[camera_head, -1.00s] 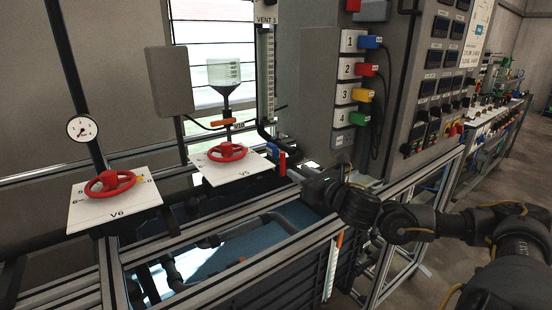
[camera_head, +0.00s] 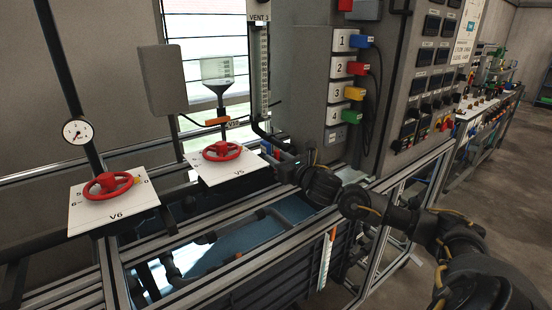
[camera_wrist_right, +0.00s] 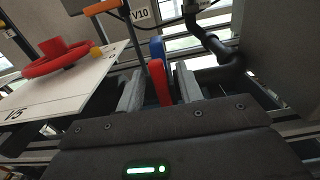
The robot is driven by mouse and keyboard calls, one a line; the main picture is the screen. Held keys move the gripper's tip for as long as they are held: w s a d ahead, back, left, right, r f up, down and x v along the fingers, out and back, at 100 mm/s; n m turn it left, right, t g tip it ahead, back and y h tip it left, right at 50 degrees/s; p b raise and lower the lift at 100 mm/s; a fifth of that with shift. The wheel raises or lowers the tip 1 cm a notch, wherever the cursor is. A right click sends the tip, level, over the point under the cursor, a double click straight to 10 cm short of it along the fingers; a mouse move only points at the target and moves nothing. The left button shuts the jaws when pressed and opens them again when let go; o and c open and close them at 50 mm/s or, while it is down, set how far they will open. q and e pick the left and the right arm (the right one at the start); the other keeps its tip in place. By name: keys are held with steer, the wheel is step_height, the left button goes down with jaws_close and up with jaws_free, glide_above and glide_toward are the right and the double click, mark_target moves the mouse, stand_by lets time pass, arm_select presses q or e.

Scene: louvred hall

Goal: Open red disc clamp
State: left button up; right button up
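A narrow upright red piece (camera_wrist_right: 158,83), likely the red disc clamp, stands between the two fingers of my right gripper (camera_wrist_right: 160,90) in the right wrist view. The fingers are open on either side of it, with narrow gaps showing. A similar blue piece (camera_wrist_right: 156,48) stands just behind it. In the head view my right gripper (camera_head: 285,163) is beside the right edge of the V5 plate and largely covers the red piece; the blue piece (camera_head: 266,147) shows just behind. My left gripper is not in view.
A red handwheel (camera_head: 222,151) sits on the V5 plate, another (camera_head: 109,186) on the V6 plate (camera_head: 118,212). A dark pipe (camera_wrist_right: 206,38) bends close behind the right finger. The metal frame rail (camera_head: 240,262) runs in front.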

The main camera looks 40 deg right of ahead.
steer(key=shift+w, duration=0.2)
stand_by(0.3)
steer(key=shift+b, duration=0.3)
steer(key=shift+c, duration=0.2)
jaws_close()
stand_by(1.0)
